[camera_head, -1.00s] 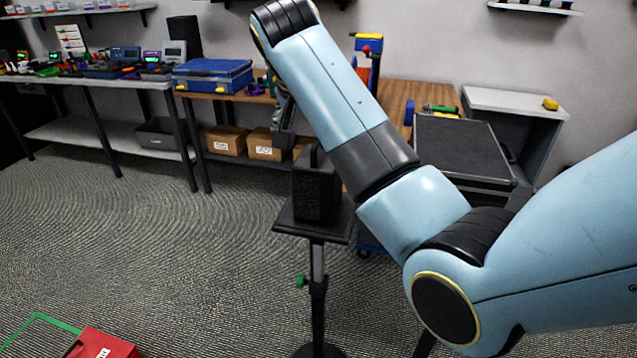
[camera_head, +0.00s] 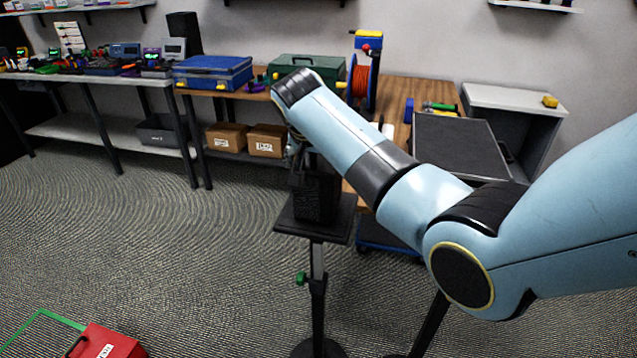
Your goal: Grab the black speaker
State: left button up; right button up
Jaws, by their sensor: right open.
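The black speaker (camera_head: 318,200) is a dark upright box on the small top of a black stand (camera_head: 340,232), in the middle of the head view. My right arm comes in from the right and bends down over it. My right gripper (camera_head: 298,170) is open at the speaker's upper left part, partly hidden by my own arm and dark against the box. I cannot tell whether the fingers touch the speaker. The speaker's top is largely covered. My left gripper is not in view.
Behind the stand are a workbench with a blue case (camera_head: 212,73), a green case (camera_head: 306,67) and an orange cable reel (camera_head: 361,80). Cardboard boxes (camera_head: 267,140) sit on the lower shelf. A red box (camera_head: 106,342) lies at the front left. The carpet left of the stand is clear.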

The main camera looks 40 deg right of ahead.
jog(key=shift+s, duration=0.1)
jog(key=c, duration=1.3)
jog(key=shift+r, duration=0.1)
jog(key=shift+c, duration=0.9)
jog(key=shift+r, duration=0.15)
